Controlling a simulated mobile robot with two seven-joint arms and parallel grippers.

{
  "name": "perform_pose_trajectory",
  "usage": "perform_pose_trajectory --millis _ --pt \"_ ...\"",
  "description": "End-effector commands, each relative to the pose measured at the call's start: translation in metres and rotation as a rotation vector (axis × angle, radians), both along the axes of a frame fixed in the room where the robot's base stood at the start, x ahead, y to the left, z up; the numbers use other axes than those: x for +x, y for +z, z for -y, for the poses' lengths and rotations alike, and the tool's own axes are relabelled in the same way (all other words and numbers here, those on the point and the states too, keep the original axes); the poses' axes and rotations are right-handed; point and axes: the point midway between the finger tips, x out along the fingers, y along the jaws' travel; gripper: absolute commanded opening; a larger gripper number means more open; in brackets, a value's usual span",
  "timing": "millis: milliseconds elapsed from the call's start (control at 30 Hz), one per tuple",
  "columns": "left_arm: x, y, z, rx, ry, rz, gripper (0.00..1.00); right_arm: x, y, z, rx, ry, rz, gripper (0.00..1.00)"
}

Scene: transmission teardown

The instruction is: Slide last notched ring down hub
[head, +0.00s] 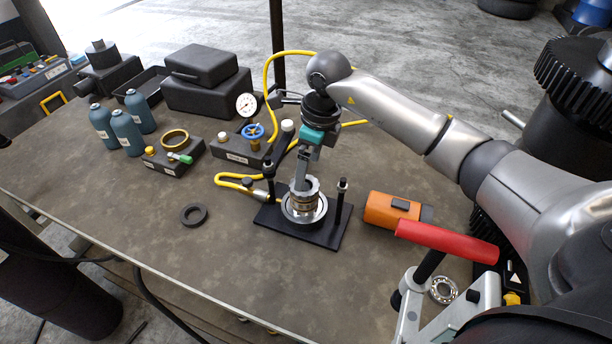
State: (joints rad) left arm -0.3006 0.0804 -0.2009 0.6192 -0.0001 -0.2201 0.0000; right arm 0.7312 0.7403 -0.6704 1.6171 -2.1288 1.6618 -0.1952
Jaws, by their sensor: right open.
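The hub (304,218) stands upright in the middle of a black base plate (268,216) between two dark posts. A stack of bronze and steel rings (304,201) sits around the hub, with a pale notched ring (313,184) at its top. My right gripper (302,186) reaches down from above, its fingers at the upper end of the stack. It is open. The fingers hide part of the top ring, so I cannot tell whether they touch it. My left gripper is not in view.
A dark loose ring (194,215) lies left of the plate. An orange tool (393,210) lies right of it, near a red handle (447,242). A pressure gauge (247,105) and yellow hose (232,180) stand behind. The table's front left is clear.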

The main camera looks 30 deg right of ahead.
Motion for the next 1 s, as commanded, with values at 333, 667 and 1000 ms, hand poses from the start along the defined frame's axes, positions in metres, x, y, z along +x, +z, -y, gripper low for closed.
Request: perform_pose_trajectory --millis 333,667,1000 --pt "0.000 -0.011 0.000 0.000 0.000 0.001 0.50 -0.008 0.081 0.009 -0.001 -0.001 0.006 1.00" --pt "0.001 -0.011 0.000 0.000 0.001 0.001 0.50 -0.012 0.111 0.011 0.000 0.000 0.001 1.00" --pt "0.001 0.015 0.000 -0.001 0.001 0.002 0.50 -0.012 0.144 0.011 0.000 -0.001 0.003 1.00"
